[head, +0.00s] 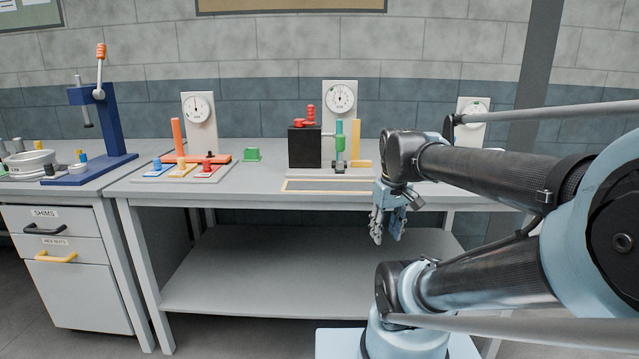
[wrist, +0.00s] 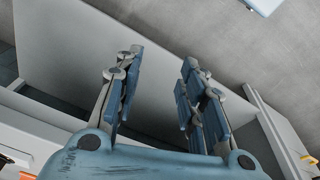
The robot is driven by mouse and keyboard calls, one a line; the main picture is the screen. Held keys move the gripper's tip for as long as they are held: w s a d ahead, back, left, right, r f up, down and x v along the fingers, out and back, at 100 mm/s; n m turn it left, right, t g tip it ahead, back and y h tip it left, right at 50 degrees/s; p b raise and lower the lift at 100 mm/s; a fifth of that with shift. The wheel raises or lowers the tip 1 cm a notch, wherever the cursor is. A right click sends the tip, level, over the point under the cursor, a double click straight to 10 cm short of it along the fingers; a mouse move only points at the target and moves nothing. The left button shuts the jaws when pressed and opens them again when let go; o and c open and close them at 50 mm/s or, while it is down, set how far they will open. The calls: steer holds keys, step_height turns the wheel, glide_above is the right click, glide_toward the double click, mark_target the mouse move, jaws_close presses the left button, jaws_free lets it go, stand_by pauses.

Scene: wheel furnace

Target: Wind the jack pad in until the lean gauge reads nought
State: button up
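A white panel with a round dial gauge (head: 341,98) stands at the back of the bench fixture. In front of it are a black block (head: 304,147) with a red knob (head: 309,118) on top and a green upright post (head: 339,145). A second dial gauge (head: 198,107) stands to the left, a third (head: 474,108) to the right behind my arm. Labels and exact readings are too small to tell, and I cannot tell which part is the jack pad. My gripper (head: 388,236) is open and empty, pointing down before the bench's front edge; its parted fingers show in the wrist view (wrist: 158,88).
The grey bench (head: 262,187) has a lower shelf (head: 260,275). Blue, yellow and red plates (head: 182,172) and a small green block (head: 252,154) lie left of the fixture. A blue lever press (head: 108,125) stands on the left bench above drawers. My arm covers the bench's right.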

steer(key=s+d+f+m, duration=0.1)
steer(key=s+f+m, duration=0.2)
steer(key=f, duration=0.4)
steer(key=shift+s+d+f, duration=0.15)
steer(key=shift+s+f, duration=0.05)
steer(key=shift+s, duration=0.45)
steer(key=shift+w+f, duration=0.2)
steer(key=shift+w, duration=0.25)
stand_by(1.4)
